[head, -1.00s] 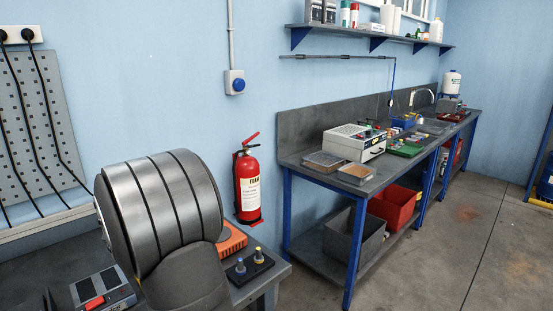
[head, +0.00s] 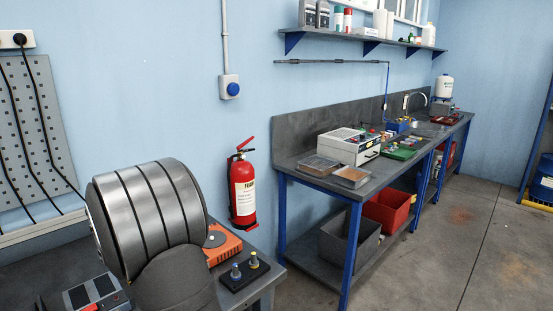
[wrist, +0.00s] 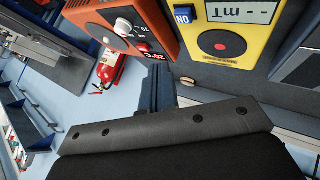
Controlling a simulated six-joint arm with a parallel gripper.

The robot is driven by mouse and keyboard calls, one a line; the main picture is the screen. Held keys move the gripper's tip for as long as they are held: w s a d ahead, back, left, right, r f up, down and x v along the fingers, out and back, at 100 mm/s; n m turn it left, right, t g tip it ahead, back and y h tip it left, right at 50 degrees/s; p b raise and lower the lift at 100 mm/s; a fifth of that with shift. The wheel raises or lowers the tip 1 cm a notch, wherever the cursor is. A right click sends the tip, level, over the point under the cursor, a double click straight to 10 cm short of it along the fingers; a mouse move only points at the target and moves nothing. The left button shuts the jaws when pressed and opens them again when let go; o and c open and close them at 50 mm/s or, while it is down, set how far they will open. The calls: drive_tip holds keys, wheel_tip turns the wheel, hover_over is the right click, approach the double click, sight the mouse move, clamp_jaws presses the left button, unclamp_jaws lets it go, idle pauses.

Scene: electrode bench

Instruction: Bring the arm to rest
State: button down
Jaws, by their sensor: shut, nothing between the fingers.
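My gripper (wrist: 157,88) shows in the wrist view as a dark, narrow pair of fingers beyond the wide dark gripper body. It is shut and holds nothing. Its tips are close in the picture to an orange device (wrist: 143,22) with a white knob and a small red display; I cannot tell the exact gap. In the head view my grey arm fills the lower left, and I cannot make out the gripper there.
A yellow meter (wrist: 222,40) stands beside the orange device. In the head view, the orange device (head: 222,245) and a black terminal block (head: 245,273) sit right of my arm. A red extinguisher (head: 242,190) hangs behind. A blue-legged bench (head: 385,167) stands further right.

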drive_tip(key=shift+f, duration=0.45)
wheel_tip(320, 180, up, 6)
drive_tip(key=d+r+m+g+y, duration=0.1)
drive_tip(key=d+m+g+y, duration=0.1)
drive_tip(key=d+m+g, duration=0.75)
drive_tip(key=a+f+n+t+h, duration=0.2)
drive_tip(key=a+f+n+t, duration=0.1)
drive_tip(key=a+n+t, duration=0.6)
drive_tip(key=shift+a+f, duration=0.25)
idle(0.6)
